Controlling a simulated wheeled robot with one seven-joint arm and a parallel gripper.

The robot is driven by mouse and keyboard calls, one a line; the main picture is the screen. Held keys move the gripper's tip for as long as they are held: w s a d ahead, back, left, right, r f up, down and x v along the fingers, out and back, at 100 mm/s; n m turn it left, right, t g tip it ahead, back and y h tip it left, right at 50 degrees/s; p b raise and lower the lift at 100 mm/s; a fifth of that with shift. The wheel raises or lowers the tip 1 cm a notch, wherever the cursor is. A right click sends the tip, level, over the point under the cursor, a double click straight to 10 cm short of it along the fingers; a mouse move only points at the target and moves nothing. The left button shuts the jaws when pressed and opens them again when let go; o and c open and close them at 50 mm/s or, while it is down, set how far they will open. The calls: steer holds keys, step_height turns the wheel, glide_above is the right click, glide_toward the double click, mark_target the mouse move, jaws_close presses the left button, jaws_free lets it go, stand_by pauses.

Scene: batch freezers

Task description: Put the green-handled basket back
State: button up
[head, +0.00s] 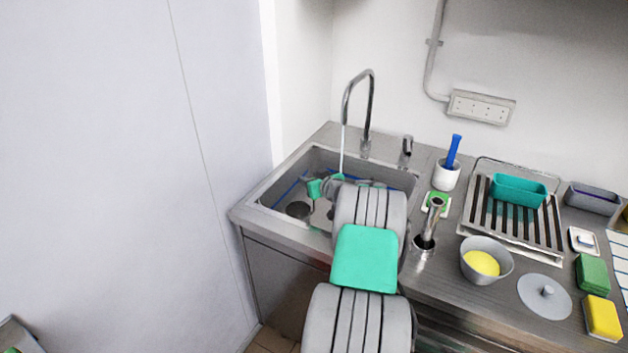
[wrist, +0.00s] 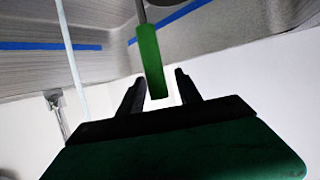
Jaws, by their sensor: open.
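The basket's green handle (wrist: 151,62) shows in the wrist view as an upright bar on a thin grey metal stem. Its lower end lies between the two dark fingers of my gripper (wrist: 159,78), which are open with a gap visible on at least the right side. I cannot tell whether the left finger touches it. In the head view a small green piece, seemingly the handle (head: 314,189), shows in the sink (head: 285,173) beside my gripper (head: 335,182). My arm hides much of the sink, and the basket's body is not clearly seen.
A curved faucet (head: 370,105) stands behind the sink, with a thin pale stream below its spout. Right of the sink are a white cup (head: 446,177) with a blue-handled tool, a slatted rack (head: 480,215) bearing a teal tub (head: 519,190), and a grey bowl (head: 475,275).

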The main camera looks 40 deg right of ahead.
steer(key=b+v, duration=0.2)
steer(key=v, duration=1)
steer(key=w+a+g+y, duration=0.1)
steer(key=a, duration=0.4)
steer(key=w+a+r+n+y, duration=0.1)
steer(key=w+a, duration=0.1)
steer(key=a, duration=0.3)
steer(key=w+a+n+g+y, duration=0.1)
steer(key=a, duration=0.4)
steer(key=shift+w+r+g, duration=0.2)
steer(key=shift+r+g, duration=0.1)
steer(key=shift+r, duration=0.05)
steer(key=s+a+n+g+y, duration=0.15)
steer(key=s+a, duration=0.25)
steer(key=a, duration=0.6)
steer(key=s+a+g+h, duration=0.1)
steer(key=s+a+g, duration=0.25)
steer(key=a, duration=0.55)
steer(key=s+a+g, duration=0.2)
steer(key=s+a, duration=0.5)
steer(key=s, duration=0.5)
steer(key=shift+s, duration=0.25)
